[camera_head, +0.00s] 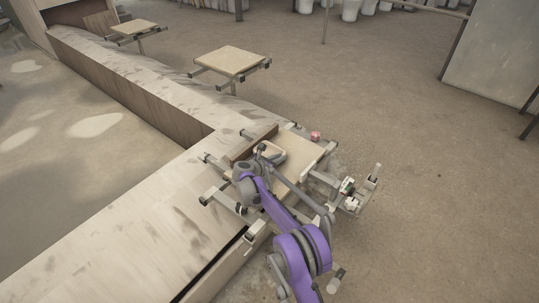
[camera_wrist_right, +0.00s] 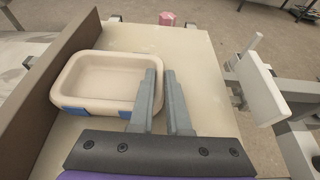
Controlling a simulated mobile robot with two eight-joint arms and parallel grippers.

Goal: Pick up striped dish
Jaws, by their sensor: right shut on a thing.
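The striped dish (camera_wrist_right: 104,78) is a shallow cream rectangular dish with blue patches along its near side. It sits flat on a pale square board, at the left of the right wrist view. It also shows in the head view (camera_head: 273,153), partly hidden by my right arm. My right gripper (camera_wrist_right: 161,71) is at the dish's right wall, its two fingers close together. It is shut on that wall, though the left finger hides the contact. In the head view my right gripper (camera_head: 260,150) is over the board. My left gripper is not in view.
The pale board (camera_head: 308,155) rests on a metal-armed carriage, with an upright brown panel (camera_wrist_right: 55,50) left of the dish. A small pink block (camera_head: 315,136) is beyond the board's far edge. More board-topped carriages (camera_head: 230,61) stand farther back. Metal fittings (camera_head: 352,190) stick out at the right.

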